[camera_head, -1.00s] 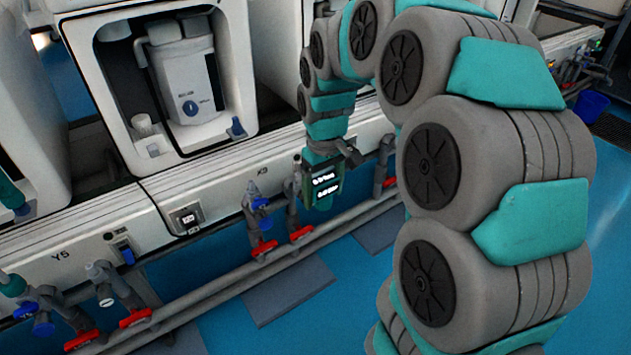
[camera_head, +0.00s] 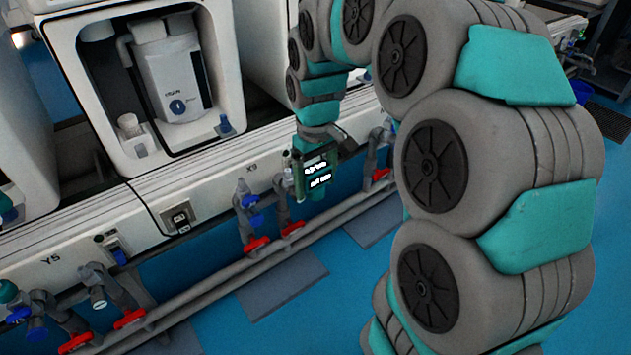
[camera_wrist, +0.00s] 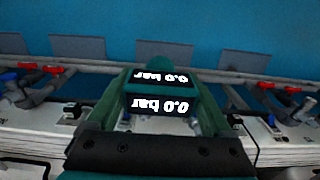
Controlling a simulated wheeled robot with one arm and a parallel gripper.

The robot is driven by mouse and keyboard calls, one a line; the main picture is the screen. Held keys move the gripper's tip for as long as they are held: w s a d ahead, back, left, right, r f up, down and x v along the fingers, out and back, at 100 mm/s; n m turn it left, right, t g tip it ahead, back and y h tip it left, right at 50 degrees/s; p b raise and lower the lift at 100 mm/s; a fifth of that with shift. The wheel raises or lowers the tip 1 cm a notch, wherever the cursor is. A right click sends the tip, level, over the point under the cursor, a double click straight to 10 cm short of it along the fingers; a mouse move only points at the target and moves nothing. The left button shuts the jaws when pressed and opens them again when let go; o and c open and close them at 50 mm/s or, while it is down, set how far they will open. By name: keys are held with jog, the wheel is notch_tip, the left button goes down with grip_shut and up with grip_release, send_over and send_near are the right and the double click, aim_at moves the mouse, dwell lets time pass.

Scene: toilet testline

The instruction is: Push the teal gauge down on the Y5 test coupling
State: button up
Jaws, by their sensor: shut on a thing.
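The teal gauge (camera_head: 317,172) has a dark display with white text. My gripper (camera_head: 312,155) is shut on it, beside the X9 bench in the head view. In the wrist view, the gauge (camera_wrist: 160,78) sits between my gripper's two green fingers (camera_wrist: 160,105), and its two displays read 0.0 bar. The Y5 label (camera_head: 52,260) is on the bench front at the lower left. Grey pipe fittings (camera_head: 100,285) stand below it, well apart from the gauge. I cannot tell which fitting is the Y5 test coupling.
A grey pipe rail (camera_head: 215,282) with red valve handles (camera_head: 256,244) runs along the bench front. White test stations (camera_head: 150,85) stand above the bench. Blue floor (camera_head: 240,335) with grey mats (camera_head: 283,287) is open in front of the rail.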

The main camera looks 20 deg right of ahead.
jog(key=shift+r+p, duration=0.3)
jog(key=shift+r, duration=0.8)
